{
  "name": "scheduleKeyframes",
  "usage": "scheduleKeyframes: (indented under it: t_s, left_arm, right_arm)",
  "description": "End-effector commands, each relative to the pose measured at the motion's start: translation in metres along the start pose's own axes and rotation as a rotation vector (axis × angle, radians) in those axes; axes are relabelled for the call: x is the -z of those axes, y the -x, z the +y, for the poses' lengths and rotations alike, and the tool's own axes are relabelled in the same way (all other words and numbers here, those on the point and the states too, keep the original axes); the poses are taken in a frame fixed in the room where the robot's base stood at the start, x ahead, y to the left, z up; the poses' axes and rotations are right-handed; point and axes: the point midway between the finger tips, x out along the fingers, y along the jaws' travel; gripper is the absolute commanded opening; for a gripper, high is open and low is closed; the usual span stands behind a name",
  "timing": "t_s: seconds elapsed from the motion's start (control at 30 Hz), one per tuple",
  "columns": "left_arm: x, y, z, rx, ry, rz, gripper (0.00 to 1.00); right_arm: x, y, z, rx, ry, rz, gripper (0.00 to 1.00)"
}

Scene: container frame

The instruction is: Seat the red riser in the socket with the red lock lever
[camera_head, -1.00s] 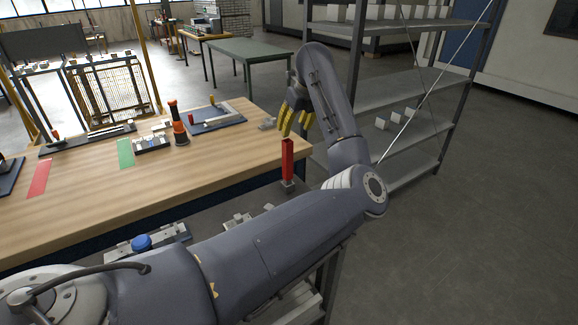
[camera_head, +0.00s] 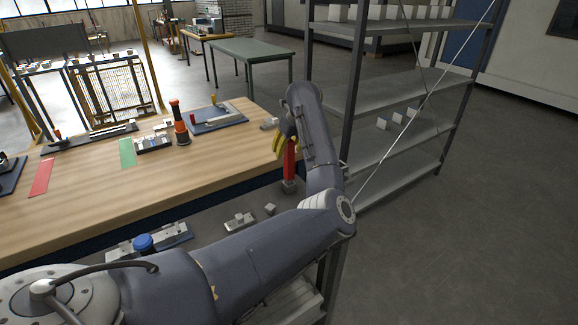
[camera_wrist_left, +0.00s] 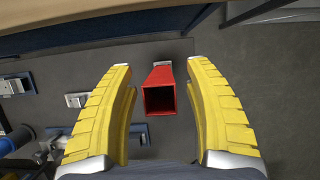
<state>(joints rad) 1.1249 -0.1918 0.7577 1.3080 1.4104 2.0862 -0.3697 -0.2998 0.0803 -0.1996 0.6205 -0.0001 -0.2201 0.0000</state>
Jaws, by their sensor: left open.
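The red riser (camera_head: 289,160) is an upright square hollow post, standing on a small grey base (camera_head: 289,186) beside the right end of the wooden table. In the left wrist view the riser (camera_wrist_left: 160,92) shows its open top, between the two yellow fingers. My left gripper (camera_wrist_left: 160,110) is open, with a gap on both sides of the riser. In the head view the gripper (camera_head: 284,141) is at the riser's upper part and partly covers it. I cannot make out the socket or a red lock lever for certain. My right gripper is not in view.
The wooden table (camera_head: 150,190) holds a red strip (camera_head: 42,178), a green strip (camera_head: 127,153), an orange-black tool (camera_head: 180,124) and a dark tray (camera_head: 217,118). A metal shelf (camera_head: 400,95) stands close right of my arm. A blue knob (camera_head: 143,242) sits on a lower surface.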

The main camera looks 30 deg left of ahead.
Motion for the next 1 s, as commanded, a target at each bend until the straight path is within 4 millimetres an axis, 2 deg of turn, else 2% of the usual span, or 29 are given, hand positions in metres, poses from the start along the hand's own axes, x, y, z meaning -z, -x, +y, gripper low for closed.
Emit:
scheduleKeyframes:
  t_s: [0.2, 0.5, 0.93, 1.0]
  left_arm:
    - [-0.0001, -0.0145, -0.0001, -0.001, -0.001, -0.001, 0.53]
    - [0.0, -0.0153, -0.0003, 0.0, 0.0, 0.0, 0.51]
    - [0.0001, -0.0152, -0.0003, 0.0, -0.001, 0.0, 0.01]
    - [0.0001, -0.0153, -0.0003, 0.0, -0.001, 0.0, 0.0]
  right_arm:
    - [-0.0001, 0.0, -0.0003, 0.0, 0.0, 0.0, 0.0]
    - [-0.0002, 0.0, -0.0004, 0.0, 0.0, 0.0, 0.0]
    - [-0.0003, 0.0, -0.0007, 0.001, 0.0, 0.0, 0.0]
    - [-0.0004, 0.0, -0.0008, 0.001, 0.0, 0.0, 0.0]
